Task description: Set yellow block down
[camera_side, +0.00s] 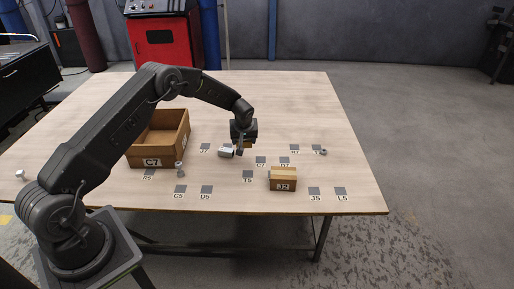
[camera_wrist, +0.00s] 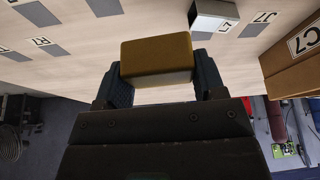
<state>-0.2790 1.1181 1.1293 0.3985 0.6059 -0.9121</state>
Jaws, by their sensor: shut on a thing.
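The yellow block (camera_wrist: 156,55) is between the two dark fingers of my gripper (camera_side: 243,138), which is shut on it. In the wrist view the block shows a dull yellow-brown side and a paler face. In the side view only a small piece of it shows under my gripper, which is low over the middle of the table. Whether the block touches the table cannot be told.
An open brown box (camera_side: 152,163) marked C7 stands to the left. A small box (camera_side: 283,184) marked J2 stands to the front right. Small metal parts (camera_side: 180,169) (camera_side: 323,152) and several labelled grey squares (camera_side: 248,174) are spread about. The back right is clear.

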